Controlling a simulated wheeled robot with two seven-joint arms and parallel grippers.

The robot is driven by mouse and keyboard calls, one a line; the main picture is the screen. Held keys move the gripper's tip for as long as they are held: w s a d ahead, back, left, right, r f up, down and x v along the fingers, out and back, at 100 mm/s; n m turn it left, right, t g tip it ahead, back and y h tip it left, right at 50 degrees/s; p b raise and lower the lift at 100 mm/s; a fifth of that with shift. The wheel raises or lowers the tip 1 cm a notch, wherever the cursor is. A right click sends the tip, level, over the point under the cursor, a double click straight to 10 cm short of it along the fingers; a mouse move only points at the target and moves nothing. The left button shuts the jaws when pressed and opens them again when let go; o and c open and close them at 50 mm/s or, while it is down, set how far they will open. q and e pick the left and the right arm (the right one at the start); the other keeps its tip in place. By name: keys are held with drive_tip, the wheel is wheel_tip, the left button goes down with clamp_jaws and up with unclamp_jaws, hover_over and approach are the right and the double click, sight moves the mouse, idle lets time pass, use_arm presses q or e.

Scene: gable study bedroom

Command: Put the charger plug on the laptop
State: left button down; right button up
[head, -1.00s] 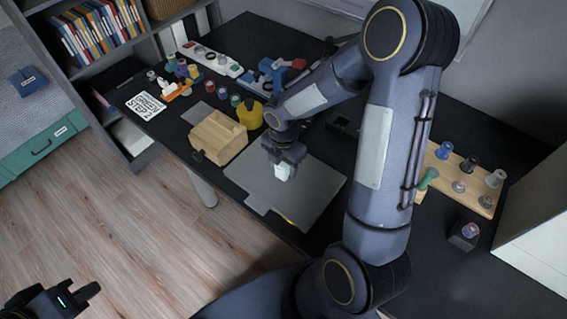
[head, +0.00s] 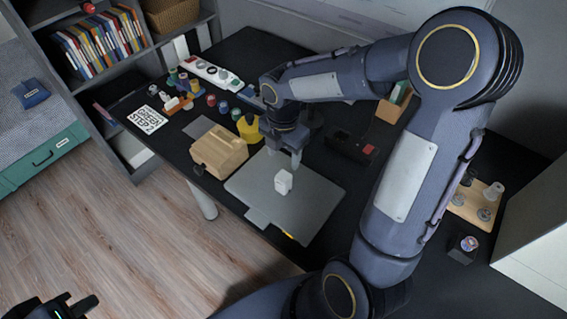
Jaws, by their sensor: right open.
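The white charger plug (head: 283,181) stands on the grey closed laptop (head: 316,205), near the middle of its lid. My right gripper (head: 284,160) is open and empty, just behind and above the plug and apart from it. My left gripper (head: 75,303) is at the bottom left corner, over the floor, far from the desk. Its fingers are only partly in view and I cannot tell how far apart they are.
A wooden box (head: 219,152) stands left of the laptop, with a yellow container (head: 250,128) behind it. A wooden peg rack (head: 475,203) and a small dark block (head: 463,249) are at the right.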

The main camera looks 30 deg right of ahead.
drive_tip(key=s+a+r+m+t+y, duration=0.2)
drive_tip(key=s+r+m, duration=0.2)
drive_tip(key=s+m, duration=0.4)
drive_tip(key=s+a+r+m+t+y, duration=0.1)
drive_tip(key=s+a+r+m+t, duration=0.1)
drive_tip(key=s+m, duration=0.7)
drive_tip(key=shift+r+m+t+y, duration=0.4)
drive_tip(key=shift+r+m+t, duration=0.7)
drive_tip(key=shift+m, duration=2.5)
drive_tip(key=shift+a+r+g, duration=0.1)
drive_tip(key=shift+r+g, duration=0.15)
drive_tip(key=shift+g, duration=0.05)
